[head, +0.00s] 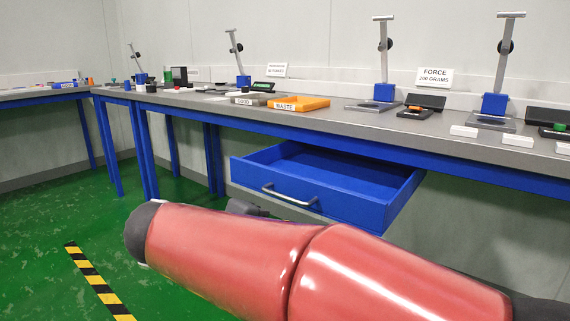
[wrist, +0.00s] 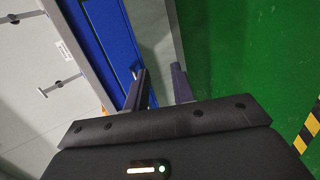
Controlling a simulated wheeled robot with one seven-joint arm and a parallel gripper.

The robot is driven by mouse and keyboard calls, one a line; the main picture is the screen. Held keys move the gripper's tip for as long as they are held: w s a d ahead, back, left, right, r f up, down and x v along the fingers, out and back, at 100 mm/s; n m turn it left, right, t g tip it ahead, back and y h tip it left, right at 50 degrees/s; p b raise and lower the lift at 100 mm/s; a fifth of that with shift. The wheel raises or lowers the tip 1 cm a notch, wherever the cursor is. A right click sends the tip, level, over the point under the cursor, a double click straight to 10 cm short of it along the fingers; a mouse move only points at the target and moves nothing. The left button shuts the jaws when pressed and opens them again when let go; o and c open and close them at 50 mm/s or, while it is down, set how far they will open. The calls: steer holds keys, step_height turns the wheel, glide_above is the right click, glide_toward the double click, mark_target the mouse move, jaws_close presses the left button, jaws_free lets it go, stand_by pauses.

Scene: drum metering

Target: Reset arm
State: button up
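My gripper (wrist: 159,70) shows in the wrist view with its two dark fingers apart and nothing seen between them. The blue drawer (head: 325,190) stands pulled out under the bench in the head view, and its inside looks empty. Its metal handle (head: 289,196) is on the drawer front. In the wrist view a blue surface (wrist: 108,40), seemingly the drawer, lies beside the left finger. I cannot tell whether the finger touches it. My red arm crosses the foreground of the head view and hides most of my gripper there.
The grey bench (head: 340,122) carries an orange WASTE tray (head: 300,104), a GOOD tray (head: 250,99), a FORCE sign (head: 434,77) and several stands with blue bases. Green floor (head: 60,215) is open at the left, with a yellow-black stripe (head: 95,282).

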steer(key=s+d+f+m+g+y+p, duration=0.1)
steer(key=s+d+f+m+y+p, duration=0.1)
steer(key=s+d, duration=0.5)
steer(key=s+d+f+m+g+y+p, duration=0.1)
steer(key=s+d+f+m+y+p, duration=0.2)
steer(key=d, duration=0.7)
steer(key=s+m+y+p, duration=0.2)
steer(key=s+m+y, duration=0.1)
steer(key=s+m, duration=0.1)
steer(key=shift+s+d+g+y, duration=0.3)
steer(key=shift+s+g+y, duration=0.1)
steer(key=shift+s, duration=0.35)
